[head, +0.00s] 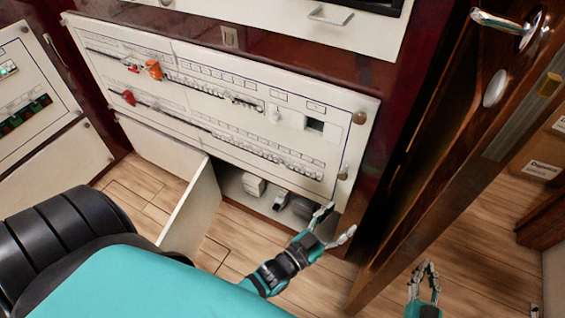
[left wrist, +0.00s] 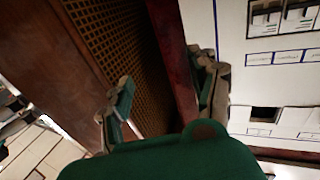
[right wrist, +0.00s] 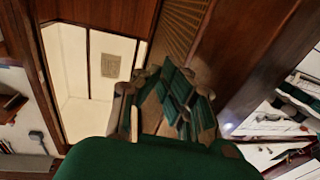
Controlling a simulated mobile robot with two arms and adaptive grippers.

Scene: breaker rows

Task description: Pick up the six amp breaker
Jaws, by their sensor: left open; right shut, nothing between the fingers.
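The white breaker panel (head: 215,95) fills the middle of the head view, with rows of small breakers (head: 262,150) and labels too small to read. I cannot tell which one is the six amp breaker. In the open compartment below lie a white block (head: 253,184), a grey block (head: 281,201) and a darker one (head: 302,208). My left gripper (head: 335,226) is open and empty, in front of the panel's lower right corner; its fingers also show in the left wrist view (left wrist: 163,88). My right gripper (head: 427,266) is shut and empty near the door, apart from the panel.
A cream flap (head: 193,203) hangs open below the panel. A wooden door (head: 440,150) with a metal handle stands at the right, boxes (head: 540,155) beyond it. Wooden floor (head: 440,250) is clear near the door.

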